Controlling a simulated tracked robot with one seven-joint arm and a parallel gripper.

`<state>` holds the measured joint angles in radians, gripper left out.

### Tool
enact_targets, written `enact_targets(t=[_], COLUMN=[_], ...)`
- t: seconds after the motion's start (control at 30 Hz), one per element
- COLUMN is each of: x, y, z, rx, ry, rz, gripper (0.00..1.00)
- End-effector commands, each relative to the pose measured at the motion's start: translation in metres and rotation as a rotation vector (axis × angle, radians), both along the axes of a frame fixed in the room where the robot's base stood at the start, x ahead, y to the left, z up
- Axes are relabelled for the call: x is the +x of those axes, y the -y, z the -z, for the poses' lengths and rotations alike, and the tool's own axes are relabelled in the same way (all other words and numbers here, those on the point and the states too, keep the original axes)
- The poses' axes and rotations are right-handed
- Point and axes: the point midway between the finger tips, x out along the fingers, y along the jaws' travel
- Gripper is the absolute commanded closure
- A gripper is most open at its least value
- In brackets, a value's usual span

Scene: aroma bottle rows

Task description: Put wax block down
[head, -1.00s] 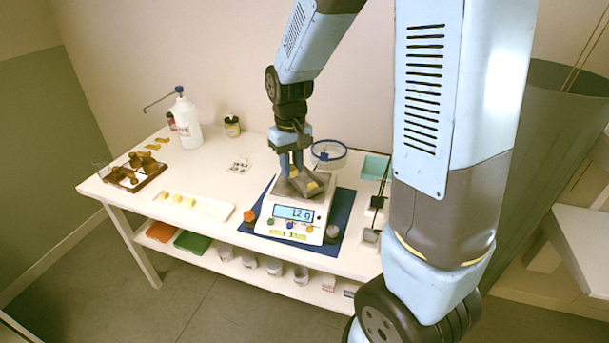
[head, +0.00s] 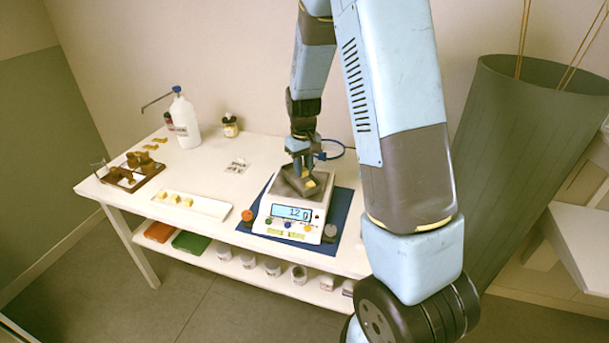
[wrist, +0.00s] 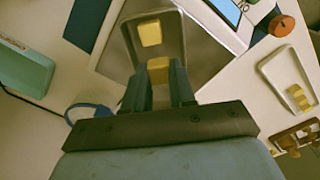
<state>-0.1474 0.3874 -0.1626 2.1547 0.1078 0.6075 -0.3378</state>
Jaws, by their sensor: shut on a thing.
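My gripper (wrist: 158,82) is shut on a small yellow wax block (wrist: 158,70), seen between the fingertips in the wrist view. The gripper (head: 302,172) is over the grey weighing dish (head: 290,183) on the white scale (head: 262,222). Another yellow block (wrist: 150,33) lies in the dish, beyond the held one; it also shows in the head view (head: 311,184). The scale's display (head: 291,212) appears to read 12 g. I cannot tell whether the held block touches the dish.
A white plate (head: 215,208) with several yellow blocks is left of the scale. A wooden tray (head: 150,177), a pump bottle (head: 185,122) and a dark-labelled jar (head: 230,127) stand farther left and back. An orange knob-like item (head: 247,215) is beside the scale.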

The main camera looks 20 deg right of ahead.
Motion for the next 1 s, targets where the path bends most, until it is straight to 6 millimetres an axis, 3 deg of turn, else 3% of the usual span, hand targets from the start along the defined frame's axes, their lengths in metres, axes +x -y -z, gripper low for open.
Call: enact_targets(t=[0.27, 0.63, 0.67, 0.7, 0.77, 1.0], x=[0.002, 0.002, 0.002, 0.002, 0.002, 0.002], y=[0.001, 0.001, 0.001, 0.001, 0.001, 0.001], z=[0.032, 0.035, 0.035, 0.035, 0.035, 0.034], rx=[0.0, -0.001, -0.001, -0.001, -0.001, -0.001], ry=[-0.002, 0.0, 0.001, 0.001, 0.0, 0.0], rz=[-0.001, -0.001, -0.001, -0.001, -0.001, -0.002], gripper=[1.0, 1.0, 0.72, 0.68, 0.65, 0.65])
